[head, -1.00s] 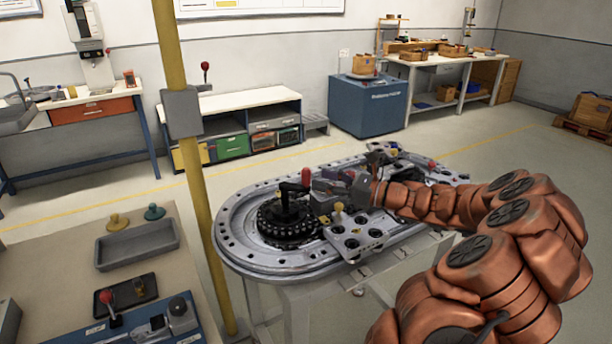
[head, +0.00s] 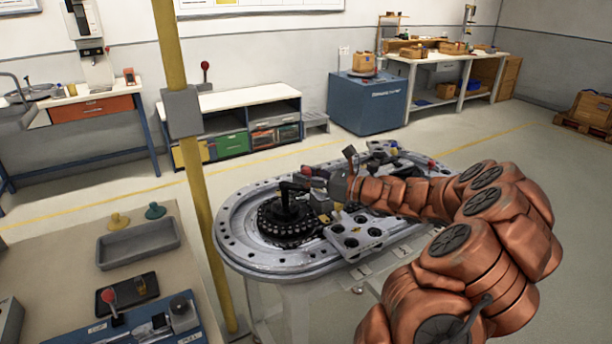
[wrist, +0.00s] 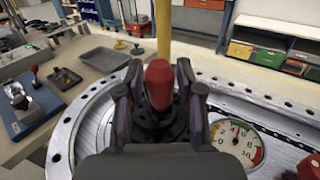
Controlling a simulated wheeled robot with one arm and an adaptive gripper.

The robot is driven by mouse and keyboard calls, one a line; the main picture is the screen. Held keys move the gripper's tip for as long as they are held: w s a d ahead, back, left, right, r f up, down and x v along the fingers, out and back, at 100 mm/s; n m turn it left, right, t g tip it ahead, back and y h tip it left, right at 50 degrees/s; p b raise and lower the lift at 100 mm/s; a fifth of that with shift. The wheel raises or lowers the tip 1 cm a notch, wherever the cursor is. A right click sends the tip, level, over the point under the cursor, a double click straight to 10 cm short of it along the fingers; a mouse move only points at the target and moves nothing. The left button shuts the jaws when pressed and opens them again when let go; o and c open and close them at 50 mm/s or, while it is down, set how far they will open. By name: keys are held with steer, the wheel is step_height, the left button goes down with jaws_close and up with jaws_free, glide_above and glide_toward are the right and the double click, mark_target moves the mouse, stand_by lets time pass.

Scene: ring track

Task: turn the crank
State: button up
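The crank stands on a black toothed hub (head: 285,220) at the left end of the ring track (head: 235,245). Its dark arm (head: 290,187) sits on top. In the wrist view its red knob (wrist: 158,84) stands upright between the two fingers of my gripper (wrist: 159,80). A narrow gap seems to show on each side of the knob, so the fingers look open around it.
A perforated plate (head: 355,232) lies beside the hub. A dial gauge (wrist: 237,141) shows at right in the wrist view. A yellow post (head: 190,165) stands left of the track. A bench with a grey tray (head: 138,243) and a red-knobbed lever (head: 109,297) is at front left.

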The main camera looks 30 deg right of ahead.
jaws_close()
steer(key=shift+w+y+p, duration=0.1)
steer(key=shift+y+p, duration=0.2)
steer(key=shift+p, duration=0.15)
